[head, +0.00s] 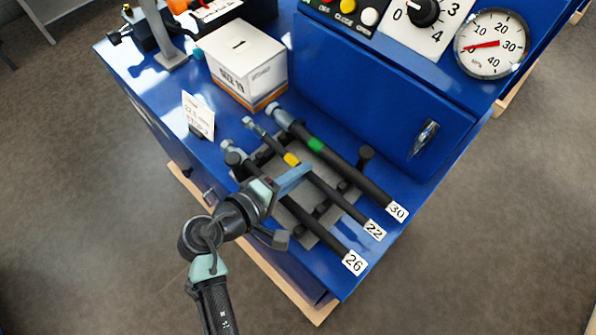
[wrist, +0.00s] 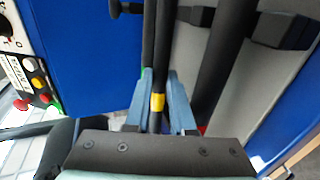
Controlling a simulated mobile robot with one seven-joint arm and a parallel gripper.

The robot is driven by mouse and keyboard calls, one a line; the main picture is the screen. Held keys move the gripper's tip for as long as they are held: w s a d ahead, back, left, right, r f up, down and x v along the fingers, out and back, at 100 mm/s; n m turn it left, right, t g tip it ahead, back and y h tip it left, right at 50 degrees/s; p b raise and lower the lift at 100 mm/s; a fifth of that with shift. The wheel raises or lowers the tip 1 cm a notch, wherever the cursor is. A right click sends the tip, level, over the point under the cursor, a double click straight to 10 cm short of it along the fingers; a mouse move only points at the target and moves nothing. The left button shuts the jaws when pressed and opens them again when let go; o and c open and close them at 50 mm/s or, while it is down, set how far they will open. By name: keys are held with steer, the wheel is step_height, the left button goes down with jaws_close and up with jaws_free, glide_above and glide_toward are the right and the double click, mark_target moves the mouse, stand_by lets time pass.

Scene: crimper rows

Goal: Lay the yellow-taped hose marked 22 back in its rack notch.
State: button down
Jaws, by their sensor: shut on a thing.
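The yellow-taped hose marked 22 (head: 330,189) runs between the other two hoses over the grey rack (head: 323,229). Its yellow tape also shows in the wrist view (wrist: 158,103), between my fingers. Its tag 22 (head: 375,230) is at the near right end and a metal fitting is at the far left end. My gripper (head: 291,180) is shut on this hose close to the tape, with blue fingers on either side. I cannot tell whether the hose rests in a notch or hangs above it; the notch beneath is hidden.
The green-taped hose 30 (head: 345,170) lies on the right. Hose 26 (head: 318,232) lies on the left, partly behind my gripper. A white box (head: 245,68) and a small sign card (head: 198,115) stand farther back. A blue cabinet (head: 375,100) rises on the right.

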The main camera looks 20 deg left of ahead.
steer(key=shift+f, duration=0.2)
stand_by(0.3)
steer(key=c, duration=0.8)
jaws_free()
steer(key=shift+o, duration=0.6)
steer(key=shift+s+f, duration=0.1)
steer(key=shift+f, duration=0.05)
steer(key=shift+s+f, duration=0.1)
steer(key=shift+f, duration=0.05)
step_height(320, 180, up, 7)
steer(key=p, duration=0.5)
steer(key=shift+w+f, duration=0.15)
steer(key=shift+w, duration=0.05)
